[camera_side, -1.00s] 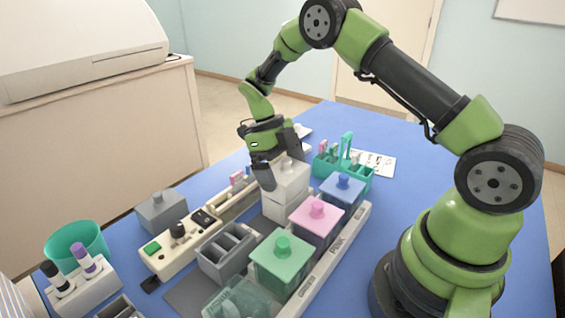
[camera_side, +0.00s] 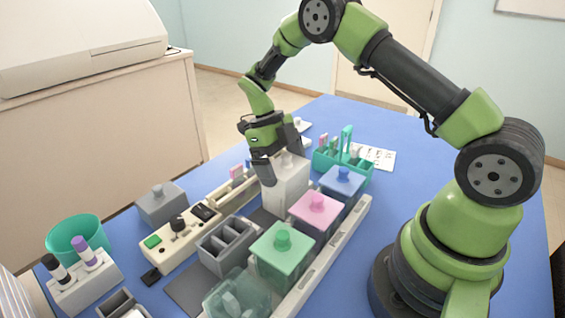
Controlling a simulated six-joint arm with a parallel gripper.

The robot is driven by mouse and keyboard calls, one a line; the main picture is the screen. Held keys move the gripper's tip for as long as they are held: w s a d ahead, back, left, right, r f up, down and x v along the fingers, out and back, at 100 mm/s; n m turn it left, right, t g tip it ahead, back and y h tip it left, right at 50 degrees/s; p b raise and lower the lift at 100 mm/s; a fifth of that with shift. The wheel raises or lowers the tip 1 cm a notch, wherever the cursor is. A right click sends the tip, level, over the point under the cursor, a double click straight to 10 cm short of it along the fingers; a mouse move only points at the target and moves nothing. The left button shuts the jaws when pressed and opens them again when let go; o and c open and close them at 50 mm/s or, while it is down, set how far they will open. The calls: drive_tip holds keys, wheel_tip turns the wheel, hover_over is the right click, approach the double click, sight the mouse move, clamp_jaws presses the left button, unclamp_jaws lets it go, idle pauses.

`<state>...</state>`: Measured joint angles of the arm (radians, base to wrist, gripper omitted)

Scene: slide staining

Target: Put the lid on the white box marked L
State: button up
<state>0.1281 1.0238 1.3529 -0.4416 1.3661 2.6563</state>
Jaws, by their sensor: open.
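The white box (camera_side: 286,194) stands in the row behind the pink-lidded box, nearest my gripper. Its pale top with a small knob (camera_side: 287,160) looks like the white lid, lying level on the box with no clear gap. The letter L cannot be read. My gripper (camera_side: 277,165) points down at the top of the box, its near finger in front of the left side. Its fingers are apart, around or beside the knob; the far finger is partly hidden, and I cannot tell whether they touch the lid.
Boxes with blue (camera_side: 341,180), pink (camera_side: 315,207) and green (camera_side: 282,246) lids stand close by along a pale rail (camera_side: 327,256). A teal rack (camera_side: 328,162) is behind. A grey slotted holder (camera_side: 228,247) and a control unit (camera_side: 180,240) are at left. The blue table is free at back right.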

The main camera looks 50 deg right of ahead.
drive_tip(key=o, duration=0.5)
drive_tip(key=shift+o, duration=0.2)
drive_tip(key=v, duration=1)
drive_tip(key=s+a+r+n+t, duration=0.2)
drive_tip(key=s+r+n+t, duration=0.15)
drive_tip(key=r+n, duration=0.3)
drive_tip(key=s+a+r+n+t, duration=0.2)
drive_tip(key=s+r+n, duration=0.2)
drive_tip(key=r+n, duration=0.3)
drive_tip(key=s+a+n+t+y, duration=0.1)
drive_tip(key=s+a+n+t, duration=0.1)
drive_tip(key=s+n, duration=0.5)
drive_tip(key=s+a+n+t+y, duration=0.1)
drive_tip(key=s+n+t, duration=0.3)
drive_tip(key=s+n, duration=0.3)
drive_tip(key=n, duration=0.3)
drive_tip(key=shift+a+r+n, duration=0.3)
drive_tip(key=shift+a+n, duration=0.05)
